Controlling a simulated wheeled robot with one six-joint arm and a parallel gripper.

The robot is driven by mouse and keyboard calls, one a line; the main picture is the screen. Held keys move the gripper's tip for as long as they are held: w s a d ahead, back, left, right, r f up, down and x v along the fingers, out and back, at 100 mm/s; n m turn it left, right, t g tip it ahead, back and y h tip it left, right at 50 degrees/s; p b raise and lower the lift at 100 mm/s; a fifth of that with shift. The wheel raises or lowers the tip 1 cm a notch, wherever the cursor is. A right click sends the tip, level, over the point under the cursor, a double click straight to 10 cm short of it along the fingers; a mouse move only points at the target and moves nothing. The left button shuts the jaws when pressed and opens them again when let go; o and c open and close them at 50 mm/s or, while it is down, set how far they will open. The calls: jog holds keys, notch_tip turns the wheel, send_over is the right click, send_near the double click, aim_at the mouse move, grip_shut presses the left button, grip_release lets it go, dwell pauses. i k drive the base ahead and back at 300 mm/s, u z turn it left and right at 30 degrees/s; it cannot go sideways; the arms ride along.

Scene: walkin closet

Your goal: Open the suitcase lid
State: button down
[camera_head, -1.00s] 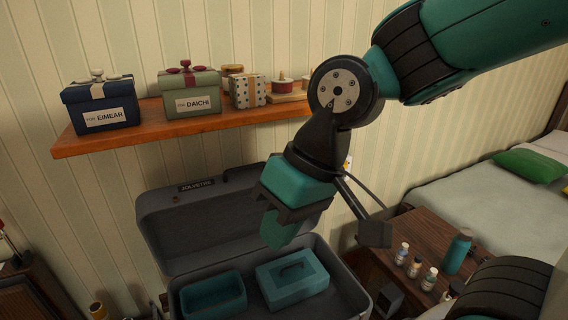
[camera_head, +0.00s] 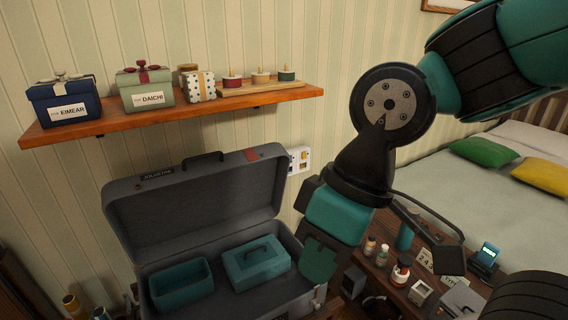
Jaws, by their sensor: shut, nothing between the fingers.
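The grey suitcase (camera_head: 220,302) stands open below the wall shelf. Its lid (camera_head: 200,205) is raised and leans back toward the wall, with a black handle and a name label on its top edge. Inside the base lie an open teal bin (camera_head: 181,287) and a closed teal box with a handle (camera_head: 257,262). My gripper (camera_head: 318,262) is shut and empty at the right side of the suitcase, in front of its right rim in the picture. It appears apart from the lid. Part of the suitcase's right side is hidden behind it.
A wooden shelf (camera_head: 111,123) above holds gift boxes and a peg board. At the right, a nightstand carries several bottles, a teal flask (camera_head: 405,237) and a lit clock (camera_head: 486,256), close to my gripper. A bed (camera_head: 455,192) stands behind it.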

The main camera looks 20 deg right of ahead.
aim_at(157, 214)
jog(key=z, duration=0.15)
jog(key=i, duration=0.85)
jog(key=u, duration=0.4)
